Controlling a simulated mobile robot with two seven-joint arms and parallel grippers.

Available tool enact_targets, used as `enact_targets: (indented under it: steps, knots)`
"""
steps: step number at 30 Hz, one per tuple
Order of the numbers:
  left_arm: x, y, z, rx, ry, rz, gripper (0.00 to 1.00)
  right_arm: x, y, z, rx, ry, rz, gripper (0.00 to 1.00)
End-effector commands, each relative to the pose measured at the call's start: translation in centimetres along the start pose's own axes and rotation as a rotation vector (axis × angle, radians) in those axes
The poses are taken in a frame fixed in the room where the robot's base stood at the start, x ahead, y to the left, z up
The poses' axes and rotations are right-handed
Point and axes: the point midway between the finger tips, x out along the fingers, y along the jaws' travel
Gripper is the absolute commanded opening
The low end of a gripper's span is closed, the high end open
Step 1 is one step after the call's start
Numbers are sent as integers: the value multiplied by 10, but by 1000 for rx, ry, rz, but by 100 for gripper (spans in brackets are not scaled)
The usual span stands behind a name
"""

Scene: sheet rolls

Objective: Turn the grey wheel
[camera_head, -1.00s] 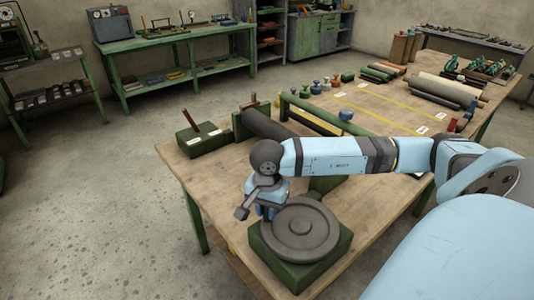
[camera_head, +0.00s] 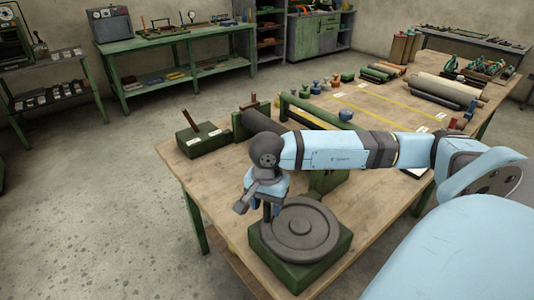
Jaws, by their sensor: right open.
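The grey wheel (camera_head: 306,234) is a round, stepped disc lying flat on a green block (camera_head: 335,253) at the near corner of the wooden table. My right arm reaches in from the right above the table. My right gripper (camera_head: 268,214) points down at the wheel's left rim. It is open, with its fingers partly hidden by the wrist, and I cannot tell whether they touch the rim. My left gripper is not in view.
A dark roller (camera_head: 262,124) in a green frame stands behind the arm. A green block with a lever (camera_head: 196,138) stands at the table's left corner. Several small knobs, rolls and yellow strips lie farther back on the wooden table (camera_head: 222,175).

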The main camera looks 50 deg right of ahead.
Motion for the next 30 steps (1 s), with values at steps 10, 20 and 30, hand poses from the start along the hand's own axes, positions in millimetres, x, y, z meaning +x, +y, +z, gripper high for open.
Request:
enact_targets:
  steps: [10,20,30]
  knots:
    - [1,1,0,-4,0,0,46,-80,-1,0,0,3,-5,46]
    - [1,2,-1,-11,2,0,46,-118,0,0,0,1,-2,46]
    - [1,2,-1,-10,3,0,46,-119,0,0,0,1,-1,46]
